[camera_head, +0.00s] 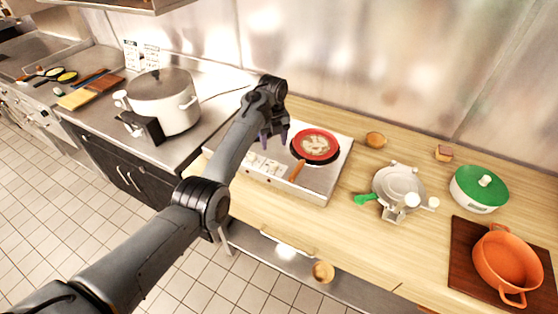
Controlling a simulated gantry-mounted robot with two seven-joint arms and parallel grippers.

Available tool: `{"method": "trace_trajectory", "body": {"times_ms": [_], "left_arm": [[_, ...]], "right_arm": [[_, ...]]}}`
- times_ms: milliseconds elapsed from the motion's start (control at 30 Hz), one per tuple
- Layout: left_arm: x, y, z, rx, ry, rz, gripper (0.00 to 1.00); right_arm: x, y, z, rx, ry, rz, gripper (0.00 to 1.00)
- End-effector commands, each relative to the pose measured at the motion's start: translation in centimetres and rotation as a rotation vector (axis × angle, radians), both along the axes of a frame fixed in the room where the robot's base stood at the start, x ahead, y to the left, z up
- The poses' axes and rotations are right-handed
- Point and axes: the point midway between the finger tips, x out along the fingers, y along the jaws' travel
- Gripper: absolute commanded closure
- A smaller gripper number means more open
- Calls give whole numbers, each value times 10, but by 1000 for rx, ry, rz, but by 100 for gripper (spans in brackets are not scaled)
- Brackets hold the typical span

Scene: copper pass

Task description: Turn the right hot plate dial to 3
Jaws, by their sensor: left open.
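The hot plate (338,172) is a silver unit on the wooden counter in the middle of the head view. A red pan (319,145) with food in it sits on its right side, its wooden handle (297,171) reaching toward the front. The white control panel (262,166) is along the front edge; its dials and markings are too small to read. My left gripper (274,138) is open and empty, pointing down above the hot plate, left of the red pan. My left arm hides part of the hot plate's left side. My right gripper is out of view.
A large white pot (164,101) stands on the steel counter at left. A silver lidded vessel (399,184) with a green handle, a green-lidded pot (479,187) and an orange pot (505,260) on a dark board (466,262) stand at right.

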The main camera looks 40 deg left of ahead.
Motion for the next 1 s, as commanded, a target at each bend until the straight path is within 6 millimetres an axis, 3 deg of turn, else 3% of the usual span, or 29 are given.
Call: {"method": "trace_trajectory", "body": {"times_ms": [600,1000], "left_arm": [[0,0,-87,1,1,0,39],[0,0,-103,2,0,0,39]], "right_arm": [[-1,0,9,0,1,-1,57],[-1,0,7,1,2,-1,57]]}}
